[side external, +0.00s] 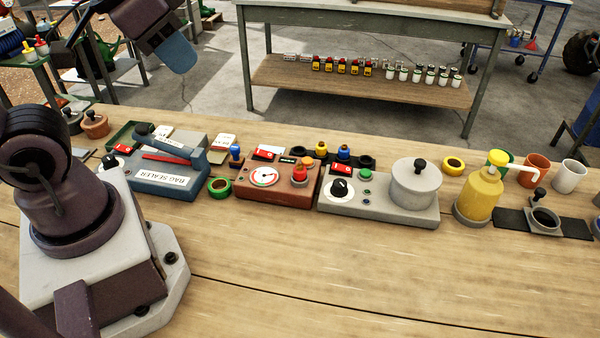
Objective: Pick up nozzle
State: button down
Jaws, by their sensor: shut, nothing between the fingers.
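I cannot tell for sure which thing is the nozzle. A yellow pump bottle (478,195) stands upright at the right of the bench, with a white spout (522,168) pointing right. Small upright pieces with coloured tops stand at the back of the bench: a blue one (236,155), a yellow one (321,150) and another blue one (344,153). My gripper (182,62) is at the upper left, raised above the bench and well apart from all of these. It is shut and empty.
A blue bag sealer (165,180), a red box with a gauge (277,182) and a grey unit with a lidded pot (380,208) line the bench. Cups, including a white one (570,175), stand at the right. The front of the wooden bench (350,280) is clear.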

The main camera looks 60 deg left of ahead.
jog(key=c, duration=0.7)
grip_release()
jog(key=shift+c, duration=0.2)
jog(key=m+g, duration=0.6)
jog(key=m, duration=0.3)
send_over(300, 165)
notch_tip(300, 165, down, 16)
notch_tip(300, 165, down, 13)
jog(key=shift+r, duration=0.2)
